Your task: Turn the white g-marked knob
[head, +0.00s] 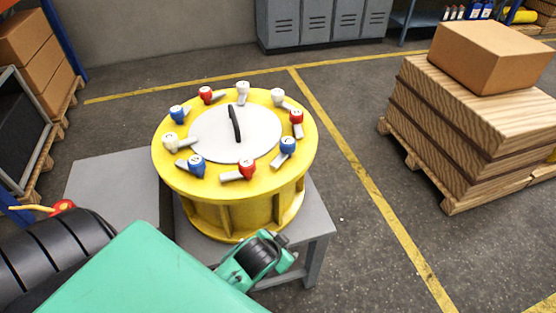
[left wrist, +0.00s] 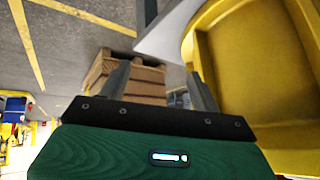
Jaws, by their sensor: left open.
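A round yellow drum (head: 232,183) carries a ring of red, blue and white lever knobs around a grey disc (head: 212,134) with a black handle. White knobs show at the back (head: 243,90), at the back right (head: 279,97) and at the left (head: 171,142). Their letters are too small for me to read, so I cannot tell which is marked g. My left gripper (left wrist: 158,75) is open and empty in the left wrist view, beside and apart from the yellow drum's side (left wrist: 258,75). In the head view my green arm ends low, in front of the drum; its jaws cannot be made out.
The drum stands on a grey table (head: 318,222). A wooden pallet stack (head: 465,125) with a cardboard box (head: 492,55) stands at the right. Grey lockers (head: 318,22) line the back wall. Boxes (head: 28,40) stand on the left. Floor right of the table is clear.

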